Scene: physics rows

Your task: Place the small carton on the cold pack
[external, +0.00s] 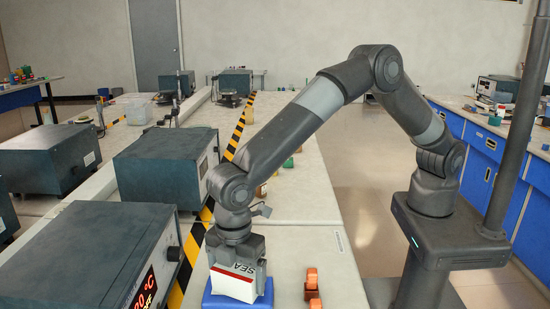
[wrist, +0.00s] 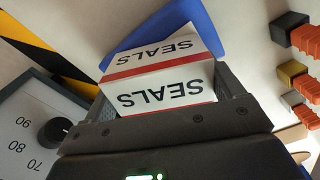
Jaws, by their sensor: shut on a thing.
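The small carton (wrist: 160,75) is white with a red stripe and the word SEALS. My gripper (wrist: 170,98) is shut on it, with a jaw on each side. In the external view the carton (external: 233,286) hangs below my gripper (external: 238,262), over the blue cold pack (external: 262,300). The blue pack (wrist: 198,20) also shows behind the carton in the wrist view, lying on the bench. The carton hides much of the pack. I cannot tell whether the carton touches it.
A dark box with a red temperature display (external: 90,260) stands close on the left, beside yellow-black tape (external: 192,250). Orange items (external: 312,283) lie just right of the pack.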

